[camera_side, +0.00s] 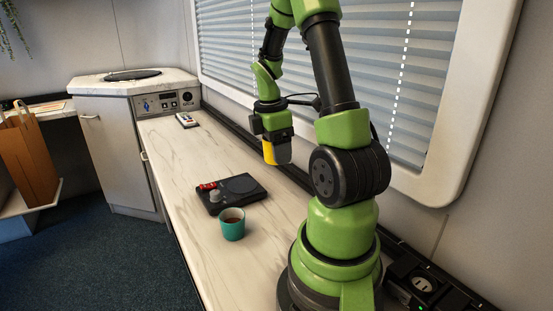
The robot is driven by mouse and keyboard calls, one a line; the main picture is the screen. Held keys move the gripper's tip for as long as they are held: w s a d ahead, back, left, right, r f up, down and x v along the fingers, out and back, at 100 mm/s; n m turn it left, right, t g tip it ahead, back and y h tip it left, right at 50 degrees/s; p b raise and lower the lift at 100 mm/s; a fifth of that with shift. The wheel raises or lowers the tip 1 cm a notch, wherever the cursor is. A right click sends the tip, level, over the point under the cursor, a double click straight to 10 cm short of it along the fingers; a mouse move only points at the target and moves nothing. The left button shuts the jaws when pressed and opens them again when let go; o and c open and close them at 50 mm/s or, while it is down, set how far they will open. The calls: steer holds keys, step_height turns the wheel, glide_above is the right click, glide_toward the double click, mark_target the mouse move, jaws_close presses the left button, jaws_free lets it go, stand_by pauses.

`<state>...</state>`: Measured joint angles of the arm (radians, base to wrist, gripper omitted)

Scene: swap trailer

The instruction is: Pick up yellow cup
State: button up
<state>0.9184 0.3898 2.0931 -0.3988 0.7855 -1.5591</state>
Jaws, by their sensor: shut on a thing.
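The yellow cup (277,152) is held by my gripper (273,139) near the back of the counter, below the window. The cup looks roughly upright. It appears raised above the counter, but I cannot tell how high.
A small remote-like object (187,120) lies farther back. A power-socket strip (425,283) is at lower right.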

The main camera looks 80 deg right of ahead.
steer(key=shift+r, duration=0.8)
stand_by(0.4)
